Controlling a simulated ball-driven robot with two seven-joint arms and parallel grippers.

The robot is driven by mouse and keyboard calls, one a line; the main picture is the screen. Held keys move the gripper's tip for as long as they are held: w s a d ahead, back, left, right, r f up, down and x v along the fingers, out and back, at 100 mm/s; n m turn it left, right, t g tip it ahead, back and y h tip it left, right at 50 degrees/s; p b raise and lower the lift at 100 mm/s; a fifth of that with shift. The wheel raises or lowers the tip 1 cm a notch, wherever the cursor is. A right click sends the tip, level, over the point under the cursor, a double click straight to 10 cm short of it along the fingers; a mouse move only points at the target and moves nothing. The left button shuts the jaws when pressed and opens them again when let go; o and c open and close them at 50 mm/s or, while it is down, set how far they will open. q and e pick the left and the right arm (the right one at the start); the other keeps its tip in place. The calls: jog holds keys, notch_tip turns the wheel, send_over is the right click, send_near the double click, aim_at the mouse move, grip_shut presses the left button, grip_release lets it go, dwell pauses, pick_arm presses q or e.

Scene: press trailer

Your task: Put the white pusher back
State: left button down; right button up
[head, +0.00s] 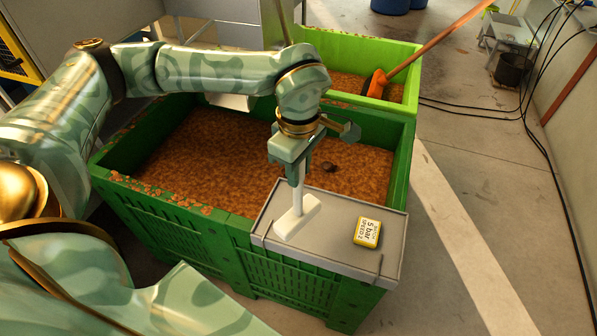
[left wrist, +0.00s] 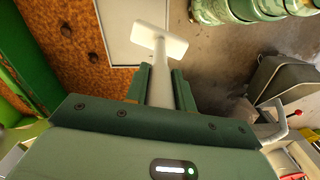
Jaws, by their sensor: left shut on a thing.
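The white pusher (head: 298,217) has a flat rectangular head on a straight white handle. My left gripper (head: 298,176) is shut on its handle, with the head pointing down. In the head view the pusher head is at the left part of a grey tray (head: 337,236) on the corner of the near green crate; I cannot tell whether it touches the tray. In the left wrist view the pusher (left wrist: 160,42) extends away from the fingers (left wrist: 161,90), and its head overlaps the light tray surface (left wrist: 127,22). My right gripper is not in view.
A yellow label block (head: 367,232) sits on the tray's right part. The near green crate (head: 205,223) holds brown pomace with a dark lump. Behind it, a lighter green crate (head: 398,48) holds an orange broom (head: 377,82). Open floor lies to the right, with black cables along the wall.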

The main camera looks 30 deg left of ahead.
pick_arm(q)
jog(key=w+a+f+b, duration=0.2)
jog(key=w+a+f, duration=0.3)
jog(key=f, duration=0.5)
jog(key=w, duration=0.2)
jog(key=shift+w+f+b, duration=0.3)
jog(key=shift+f, duration=0.1)
jog(key=c, duration=1.2)
grip_release()
jog(key=shift+f, duration=0.15)
jog(key=shift+o, duration=0.2)
notch_tip(320, 180, up, 12)
jog(key=p, duration=0.2)
